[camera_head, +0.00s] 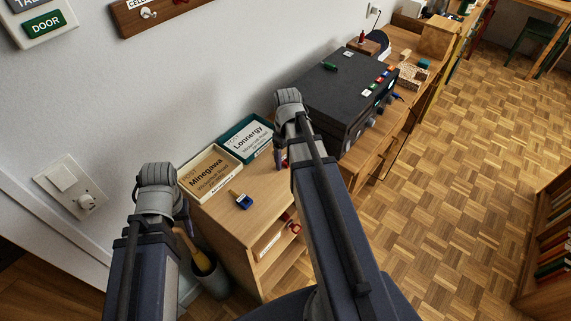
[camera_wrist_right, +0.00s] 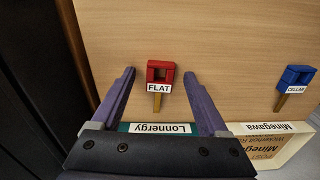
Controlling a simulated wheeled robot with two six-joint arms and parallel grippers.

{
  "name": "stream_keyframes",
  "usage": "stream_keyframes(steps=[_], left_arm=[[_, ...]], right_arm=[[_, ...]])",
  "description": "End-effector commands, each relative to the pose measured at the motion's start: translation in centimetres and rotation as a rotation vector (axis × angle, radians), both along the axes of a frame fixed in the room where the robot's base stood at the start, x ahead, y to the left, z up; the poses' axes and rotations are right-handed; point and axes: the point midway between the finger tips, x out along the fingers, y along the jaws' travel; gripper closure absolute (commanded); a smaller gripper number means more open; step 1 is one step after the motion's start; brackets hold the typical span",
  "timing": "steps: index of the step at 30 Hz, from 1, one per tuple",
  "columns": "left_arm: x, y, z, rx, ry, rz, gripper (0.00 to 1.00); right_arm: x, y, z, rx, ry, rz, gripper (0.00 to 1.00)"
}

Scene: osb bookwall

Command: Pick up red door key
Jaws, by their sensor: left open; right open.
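The red door key (camera_wrist_right: 160,72) lies on the wooden cabinet top. It has a square red head with a hole, a white FLAT label and a tan shaft. In the right wrist view it lies between the spread fingers of my right gripper (camera_wrist_right: 162,88), apart from both. In the head view a bit of red (camera_head: 284,161) shows beside my right arm, which hides most of that spot. My right gripper is open and empty. My left arm is at the left of the head view, beside the cabinet; its gripper (camera_head: 184,212) is mostly hidden behind the arm.
A blue CELLAR key (camera_head: 241,201) lies nearby on the cabinet top (camera_head: 262,217). Minegawa (camera_head: 210,172) and Lonnergy (camera_head: 248,136) trays stand along the wall. A black device (camera_head: 345,90) stands beyond. A grey bin (camera_head: 211,277) stands left of the cabinet.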

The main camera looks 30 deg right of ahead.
Motion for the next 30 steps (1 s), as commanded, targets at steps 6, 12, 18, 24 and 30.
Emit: stream_keyframes(steps=[6, 12, 18, 24, 30], left_arm=[[0.0, 0.0, 0.14, 0.0, 0.0, 0.0, 0.5], [0.0, 0.0, 0.13, 0.0, 0.0, 0.0, 0.5], [0.0, 0.0, 0.13, 0.0, 0.0, 0.0, 0.5], [0.0, 0.0, 0.13, 0.0, 0.0, 0.0, 0.5], [0.0, 0.0, 0.13, 0.0, 0.0, 0.0, 0.5]], right_arm=[[0.0, -0.01, 0.14, 0.0, 0.0, 0.0, 0.33], [0.0, -0.01, 0.13, 0.0, 0.0, 0.0, 0.55], [0.0, -0.01, 0.13, 0.0, 0.0, 0.0, 0.78], [0.0, -0.01, 0.13, 0.0, 0.0, 0.0, 1.0], [0.0, -0.01, 0.13, 0.0, 0.0, 0.0, 1.0]])
